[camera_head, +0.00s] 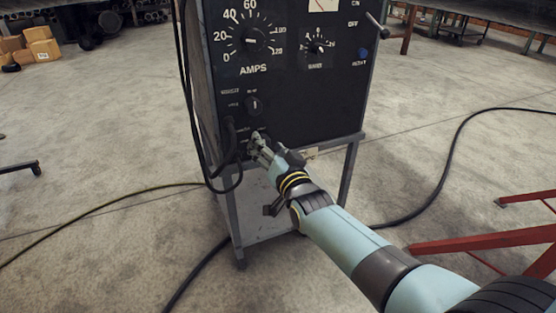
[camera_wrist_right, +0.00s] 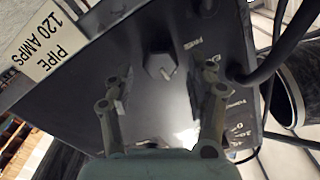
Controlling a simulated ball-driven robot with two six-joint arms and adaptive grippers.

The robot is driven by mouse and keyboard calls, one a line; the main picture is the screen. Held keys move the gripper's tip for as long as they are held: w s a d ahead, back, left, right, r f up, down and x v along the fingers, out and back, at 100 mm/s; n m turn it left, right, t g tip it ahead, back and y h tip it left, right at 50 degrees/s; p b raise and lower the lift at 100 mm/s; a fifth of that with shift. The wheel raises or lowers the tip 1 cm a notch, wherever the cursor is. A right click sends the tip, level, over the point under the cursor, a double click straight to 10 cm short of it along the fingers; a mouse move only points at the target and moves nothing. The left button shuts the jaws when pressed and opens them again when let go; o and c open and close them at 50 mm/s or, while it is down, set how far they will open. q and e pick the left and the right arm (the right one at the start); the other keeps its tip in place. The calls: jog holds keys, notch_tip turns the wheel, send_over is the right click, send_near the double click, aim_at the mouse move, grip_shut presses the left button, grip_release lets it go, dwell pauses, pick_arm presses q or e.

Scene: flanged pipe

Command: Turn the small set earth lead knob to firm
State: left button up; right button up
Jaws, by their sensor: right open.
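A small knob (camera_wrist_right: 160,66) on the dark panel shows in the wrist view, just beyond and between my fingertips; a pale line marks its face. My right gripper (camera_wrist_right: 162,88) is open, with one finger on each side of the knob and apart from it. In the head view my right gripper (camera_head: 256,143) is at the lower left of the welding machine's front (camera_head: 300,95) and hides the panel behind it. The lettering around the knob is too small or blurred to read. My left gripper is not in view.
Another small knob (camera_head: 253,104) sits above my gripper, below the large AMPS dial (camera_head: 250,40). A black cable (camera_head: 228,150) hangs close on the left. A tag reading "PIPE 120 AMPS" (camera_wrist_right: 58,40) is near. Red metal legs (camera_head: 480,238) stand at the right.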

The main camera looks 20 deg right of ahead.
jog(key=s, duration=1)
jog(key=shift+s+d, duration=0.15)
jog(key=shift+s, duration=0.15)
